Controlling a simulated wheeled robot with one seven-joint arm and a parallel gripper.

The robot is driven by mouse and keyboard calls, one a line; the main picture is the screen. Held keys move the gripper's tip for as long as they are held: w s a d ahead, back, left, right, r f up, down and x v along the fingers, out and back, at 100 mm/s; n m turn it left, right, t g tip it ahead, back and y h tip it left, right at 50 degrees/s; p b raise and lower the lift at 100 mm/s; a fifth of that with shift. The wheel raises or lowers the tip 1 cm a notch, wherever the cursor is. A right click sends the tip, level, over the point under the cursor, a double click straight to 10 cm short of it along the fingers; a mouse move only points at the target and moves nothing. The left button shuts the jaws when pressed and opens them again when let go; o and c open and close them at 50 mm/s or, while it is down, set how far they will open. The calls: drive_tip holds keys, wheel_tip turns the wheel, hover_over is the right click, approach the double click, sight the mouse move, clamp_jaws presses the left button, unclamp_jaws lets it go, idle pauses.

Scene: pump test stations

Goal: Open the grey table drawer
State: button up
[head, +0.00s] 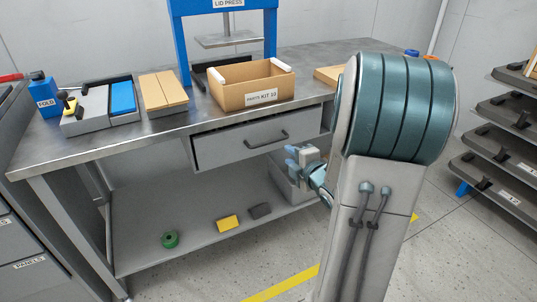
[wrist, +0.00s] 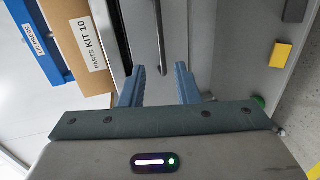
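My gripper (head: 293,153) is just below and to the right of the handle in the head view. In the wrist view, my gripper (wrist: 159,80) has its two blue fingers apart with nothing between the tips. The handle (wrist: 160,38) lies ahead of the gap between them, and it looks apart from both fingers. The drawer front (wrist: 185,30) is behind it.
On the worktop (head: 170,128) stand a cardboard parts kit box (head: 250,90), a blue lid press (head: 180,50) and small trays. The lower shelf (head: 150,215) holds a green roll (head: 170,239), a yellow block (head: 227,223) and a dark block (head: 260,211). A tray rack (head: 505,150) stands right.

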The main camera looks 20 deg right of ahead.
sight(270, 142)
drive_tip(key=b+x, duration=0.2)
drive_tip(key=x, duration=1.2)
drive_tip(key=shift+a, duration=0.1)
drive_tip(key=shift+s, duration=0.1)
drive_tip(key=shift+f, duration=0.1)
clamp_jaws()
